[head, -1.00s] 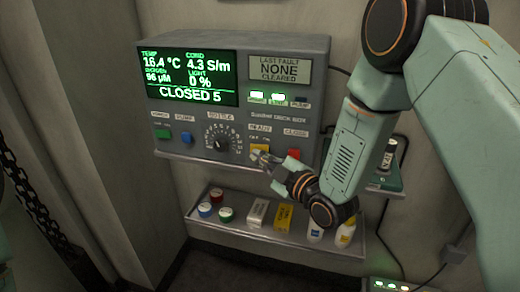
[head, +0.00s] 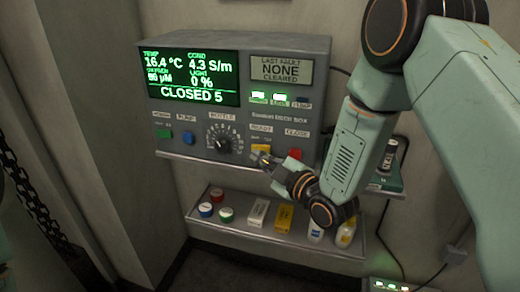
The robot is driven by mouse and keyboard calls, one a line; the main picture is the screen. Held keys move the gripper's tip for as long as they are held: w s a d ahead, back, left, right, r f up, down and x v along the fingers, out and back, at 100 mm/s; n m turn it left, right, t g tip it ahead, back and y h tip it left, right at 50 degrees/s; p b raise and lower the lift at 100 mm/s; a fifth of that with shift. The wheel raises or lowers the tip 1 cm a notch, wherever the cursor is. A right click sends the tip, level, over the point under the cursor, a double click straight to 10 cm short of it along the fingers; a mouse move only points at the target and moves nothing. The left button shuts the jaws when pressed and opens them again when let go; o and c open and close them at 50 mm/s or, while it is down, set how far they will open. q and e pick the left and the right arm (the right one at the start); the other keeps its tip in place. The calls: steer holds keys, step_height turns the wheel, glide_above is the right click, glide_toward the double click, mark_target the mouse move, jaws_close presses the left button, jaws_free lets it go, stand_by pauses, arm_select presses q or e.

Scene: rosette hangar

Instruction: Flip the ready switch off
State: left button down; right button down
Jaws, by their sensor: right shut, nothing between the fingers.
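The grey control box (head: 172,126) hangs on the wall with a green screen (head: 193,78) reading CLOSED 5. The READY switch (head: 261,148) sits on a yellow plate under its label, low on the box, left of the red CLOSE button (head: 295,153). My right gripper (head: 259,158) is shut and empty, its tips at the lower part of the yellow plate. The fingers partly cover the switch, so I cannot tell its lever position or whether they touch it. My left gripper is not in view.
A numbered dial (head: 223,139), a blue button (head: 187,137) and a green button (head: 164,133) lie left of the switch. A shelf (head: 275,238) below holds jars, boxes and bottles. A chain (head: 35,205) hangs at far left.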

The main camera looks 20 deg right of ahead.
steer(key=shift+w, duration=0.3)
steer(key=shift+w+d, duration=0.1)
steer(key=shift+d, duration=0.1)
steer(key=shift+w, duration=0.15)
stand_by(0.8)
steer(key=shift+s+f, duration=0.1)
steer(key=shift+s, duration=0.3)
steer(key=shift+s+a, duration=0.1)
steer(key=s, duration=0.1)
steer(key=s+a, duration=0.1)
steer(key=s, duration=0.1)
steer(key=s+a, duration=0.1)
steer(key=shift+s+a, duration=0.1)
steer(key=shift+s, duration=0.1)
stand_by(0.4)
